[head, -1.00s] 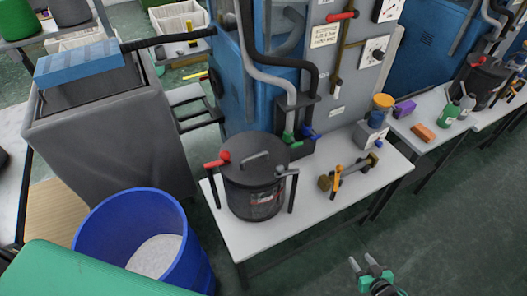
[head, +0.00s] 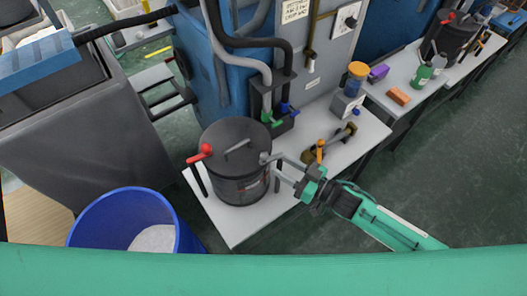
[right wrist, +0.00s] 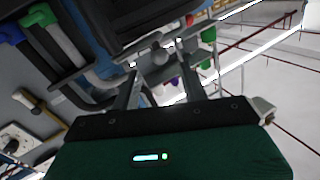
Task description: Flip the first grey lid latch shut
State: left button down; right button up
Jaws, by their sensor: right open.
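The dark pot (head: 236,188) stands on the white bench with its lid on. A red-ended latch (head: 200,154) sticks out at the lid's left side. The grey lid latch (head: 264,158) is at the lid's right edge, partly hidden by my gripper. My right gripper (head: 275,164) is open, its fingertips right at this latch. In the right wrist view, the grey latch (right wrist: 159,54) shows between the two spread fingers (right wrist: 163,72), with the dark pot (right wrist: 150,20) behind. I cannot tell whether a finger touches it. My left gripper is not in view.
A blue bin (head: 120,210) with pale contents stands left of the bench (head: 232,232). Hoses and a green-and-blue valve block (head: 280,120) rise behind the pot. A brass fitting (head: 330,145) lies close beside my right gripper. The floor at right is clear.

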aim_at(268, 159)
jog(key=shift+p+x, duration=0.95)
jog(key=shift+x, duration=2.9)
jog(key=c, duration=0.9)
